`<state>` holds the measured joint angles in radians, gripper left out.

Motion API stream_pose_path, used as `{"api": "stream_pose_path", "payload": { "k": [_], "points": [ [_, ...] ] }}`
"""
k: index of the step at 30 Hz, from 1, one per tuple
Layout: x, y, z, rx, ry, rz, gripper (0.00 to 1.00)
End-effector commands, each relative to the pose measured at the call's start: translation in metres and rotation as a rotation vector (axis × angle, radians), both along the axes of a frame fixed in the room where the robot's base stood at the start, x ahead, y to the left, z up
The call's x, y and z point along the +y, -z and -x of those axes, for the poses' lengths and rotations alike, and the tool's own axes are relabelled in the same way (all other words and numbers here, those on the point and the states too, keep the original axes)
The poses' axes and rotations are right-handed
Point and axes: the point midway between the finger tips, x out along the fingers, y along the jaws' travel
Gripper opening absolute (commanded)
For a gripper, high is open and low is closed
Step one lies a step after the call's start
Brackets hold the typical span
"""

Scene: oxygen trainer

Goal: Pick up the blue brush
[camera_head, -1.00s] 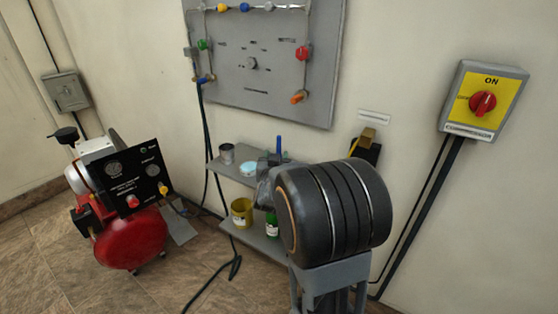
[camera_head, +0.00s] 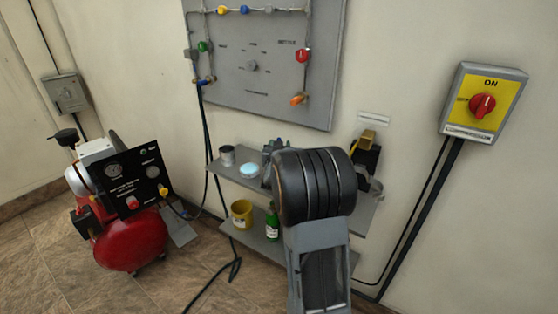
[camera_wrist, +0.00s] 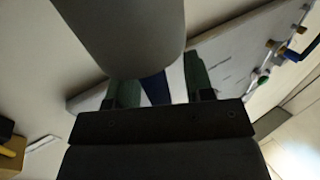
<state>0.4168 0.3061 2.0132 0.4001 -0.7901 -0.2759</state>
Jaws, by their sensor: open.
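My gripper (camera_wrist: 160,78) shows in the wrist view with its two greenish fingers apart. A dark blue upright piece (camera_wrist: 154,90), likely the blue brush's handle, shows between the fingers; I cannot tell whether they touch it. In the head view my arm's dark wrist covers the middle of the shelf, and the brush is hidden or too small to make out there. A large grey rounded shape (camera_wrist: 125,35) fills the top of the wrist view and hides part of the space beyond the fingers.
A grey shelf unit (camera_head: 232,172) stands against the wall with a grey can (camera_head: 227,155), a light blue round item (camera_head: 249,170), a yellow pot (camera_head: 242,213) and a green bottle (camera_head: 272,226). A red compressor (camera_head: 130,240) stands left. A grey panel (camera_head: 265,90) hangs above.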

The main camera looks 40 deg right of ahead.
Motion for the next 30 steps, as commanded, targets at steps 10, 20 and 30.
{"api": "stream_pose_path", "payload": {
  "k": [10,20,30],
  "points": [
    [0.0003,0.0000,0.0002,0.000,0.000,0.000,0.28],
    [0.0005,0.0000,0.0003,0.000,0.000,0.000,0.00],
    [0.0005,-0.0082,0.0003,-0.002,-0.001,0.001,0.00]
  ]
}}
